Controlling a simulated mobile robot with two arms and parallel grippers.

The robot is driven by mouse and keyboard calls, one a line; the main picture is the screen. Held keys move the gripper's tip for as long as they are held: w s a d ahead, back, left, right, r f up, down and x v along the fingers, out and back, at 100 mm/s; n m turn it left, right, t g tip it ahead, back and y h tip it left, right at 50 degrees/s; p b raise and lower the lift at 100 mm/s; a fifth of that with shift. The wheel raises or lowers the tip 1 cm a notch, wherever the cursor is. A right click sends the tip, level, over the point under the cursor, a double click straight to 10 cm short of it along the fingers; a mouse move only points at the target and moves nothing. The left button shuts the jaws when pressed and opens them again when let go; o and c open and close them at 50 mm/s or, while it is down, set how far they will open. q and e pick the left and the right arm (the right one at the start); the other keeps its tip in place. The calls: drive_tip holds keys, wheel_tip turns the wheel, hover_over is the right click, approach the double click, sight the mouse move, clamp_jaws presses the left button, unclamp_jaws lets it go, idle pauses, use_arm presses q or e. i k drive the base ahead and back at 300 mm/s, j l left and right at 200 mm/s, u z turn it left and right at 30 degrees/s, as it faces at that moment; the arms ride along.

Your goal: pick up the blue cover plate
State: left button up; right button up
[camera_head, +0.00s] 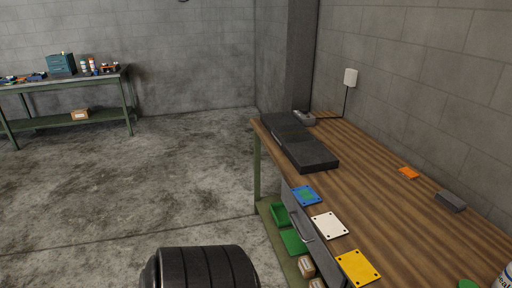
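The blue cover plate (306,195) lies flat on the left edge of the wooden workbench. It is a blue square with a green middle and small dark marks at its corners. A white plate (329,225) lies just in front of it, and a yellow plate (357,268) lies nearer along the same edge. Neither of my grippers is in view.
The workbench (375,200) bears a black slab (305,152), an orange block (409,173) and a grey block (450,201). Green bins (293,241) sit below. A dark ribbed round object (205,268), unclear what, stands at bottom. The floor (170,190) left is clear.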

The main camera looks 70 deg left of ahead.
sight(305, 195)
drive_tip(key=u, duration=1.85)
drive_tip(key=i+j+z, duration=0.15)
drive_tip(key=z, duration=0.2)
drive_tip(key=j, duration=0.1)
